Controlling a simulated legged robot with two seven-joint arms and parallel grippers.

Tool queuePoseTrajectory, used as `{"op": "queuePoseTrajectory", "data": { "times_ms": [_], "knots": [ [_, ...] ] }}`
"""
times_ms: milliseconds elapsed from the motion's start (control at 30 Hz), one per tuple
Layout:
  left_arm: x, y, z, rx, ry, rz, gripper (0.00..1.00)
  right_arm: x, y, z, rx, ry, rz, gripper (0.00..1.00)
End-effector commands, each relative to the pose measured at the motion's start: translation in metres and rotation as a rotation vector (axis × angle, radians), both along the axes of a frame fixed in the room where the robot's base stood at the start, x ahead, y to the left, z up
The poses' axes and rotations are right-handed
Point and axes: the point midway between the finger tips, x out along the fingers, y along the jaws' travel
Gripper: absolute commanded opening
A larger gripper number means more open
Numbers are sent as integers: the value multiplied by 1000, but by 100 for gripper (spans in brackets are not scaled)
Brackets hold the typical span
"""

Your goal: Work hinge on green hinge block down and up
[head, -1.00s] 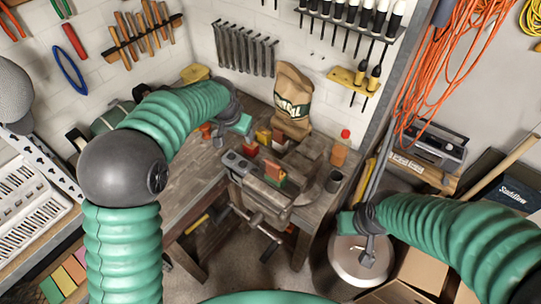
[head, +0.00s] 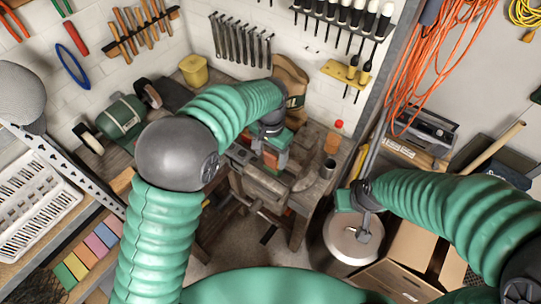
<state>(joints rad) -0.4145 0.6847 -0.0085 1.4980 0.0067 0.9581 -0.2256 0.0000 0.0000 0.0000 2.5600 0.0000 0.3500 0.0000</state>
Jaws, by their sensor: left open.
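The hinge block (head: 270,158), with orange-red and green parts, is held upright at the vise (head: 262,184) on the workbench. My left gripper (head: 276,142) is open right at the top of the block, pointing down from above. I cannot tell whether its fingers touch the hinge, as the wrist and fingers hide the block's upper part. My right gripper (head: 358,220) hangs over the round metal lid of a bin, away from the block, and its fingers are too small to read.
The round bin lid (head: 352,243) lies under my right gripper, with open cardboard boxes (head: 415,250) beside it. A paper bag (head: 291,80) and a red-capped bottle (head: 334,137) stand on the bench near my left gripper. A yellow container (head: 193,70) stands at the back.

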Motion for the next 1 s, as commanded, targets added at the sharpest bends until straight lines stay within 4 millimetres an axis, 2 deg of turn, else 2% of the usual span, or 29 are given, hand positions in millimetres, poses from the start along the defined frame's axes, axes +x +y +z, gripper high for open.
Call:
{"op": "queuePoseTrajectory", "data": {
  "times_ms": [100, 200, 467, 900, 1000],
  "knots": [
    [0, 0, -18, 1, 3, 1, 65, 0, 0, 8, 0, 0, 0, 0],
    [1, 0, -27, 0, 1, 1, 65, 0, 0, 9, 0, 0, 0, 0],
    [0, 1, -30, -1, -1, 1, 65, 0, 0, 8, 0, 0, 0, 0],
    [1, 0, -30, 0, 0, 1, 9, 0, 0, 8, 0, 0, 0, 0],
    [1, 0, -30, -1, -1, 1, 0, 0, 0, 8, 0, 0, 0, 0]
  ]
}}
